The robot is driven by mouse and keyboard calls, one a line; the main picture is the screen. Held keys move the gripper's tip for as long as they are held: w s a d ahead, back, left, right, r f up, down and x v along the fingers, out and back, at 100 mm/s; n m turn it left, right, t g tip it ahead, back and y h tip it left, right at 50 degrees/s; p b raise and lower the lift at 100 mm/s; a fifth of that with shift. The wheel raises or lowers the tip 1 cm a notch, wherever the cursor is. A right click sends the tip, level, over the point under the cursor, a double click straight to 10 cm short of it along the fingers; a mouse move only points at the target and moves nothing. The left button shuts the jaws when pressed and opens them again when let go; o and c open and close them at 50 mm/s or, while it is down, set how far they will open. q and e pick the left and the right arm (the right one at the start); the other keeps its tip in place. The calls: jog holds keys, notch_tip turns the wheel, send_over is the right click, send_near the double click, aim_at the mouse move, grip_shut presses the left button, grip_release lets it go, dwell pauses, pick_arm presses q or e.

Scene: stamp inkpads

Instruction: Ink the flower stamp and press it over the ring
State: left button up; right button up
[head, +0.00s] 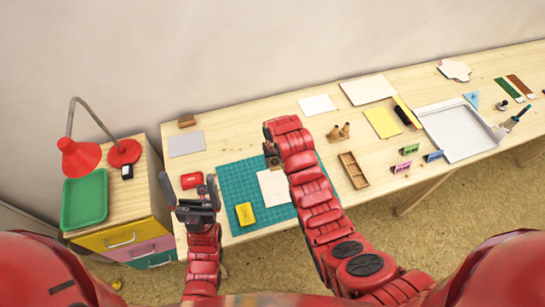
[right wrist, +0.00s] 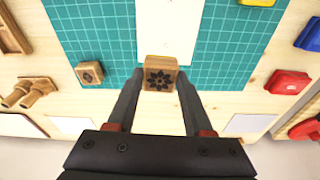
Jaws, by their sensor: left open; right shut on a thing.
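My right gripper (head: 271,154) is over the back part of the green cutting mat (head: 228,180). In the right wrist view its fingers are shut on a wooden flower stamp (right wrist: 159,77), whose dark flower face shows. A white sheet (head: 270,187) lies on the mat and also shows in the wrist view (right wrist: 165,25); I can make out no ring on it. A yellow inkpad (head: 245,214) lies on the mat; a red inkpad (head: 191,180) lies left of it. A blue pad (right wrist: 309,35) shows in the wrist view. My left gripper (head: 190,190) is open and empty at the mat's left.
Another patterned wooden block (right wrist: 90,72) sits by the mat edge. Two wooden stamps (head: 338,132) and a wooden tray (head: 353,170) are to the right. A grey sheet (head: 187,144) lies back left. A cabinet with a red lamp (head: 80,157) stands at the left.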

jog(key=shift+s+a+f, duration=0.25)
jog(key=shift+a+f, duration=0.05)
jog(key=shift+a, duration=0.2)
jog(key=b, duration=0.2)
send_over(272, 177)
jog(key=shift+s+f, duration=0.15)
jog(key=shift+f, duration=2.7)
jog(key=shift+d+f+b, duration=0.1)
jog(key=shift+f+b, duration=0.35)
jog(key=shift+f, duration=0.1)
jog(key=shift+s+f, duration=0.1)
jog(key=shift+f, duration=0.05)
jog(key=shift+r, duration=0.65)
jog(key=shift+r, duration=0.1)
jog(key=shift+r+p, duration=0.8)
jog(key=shift+r, duration=1.9)
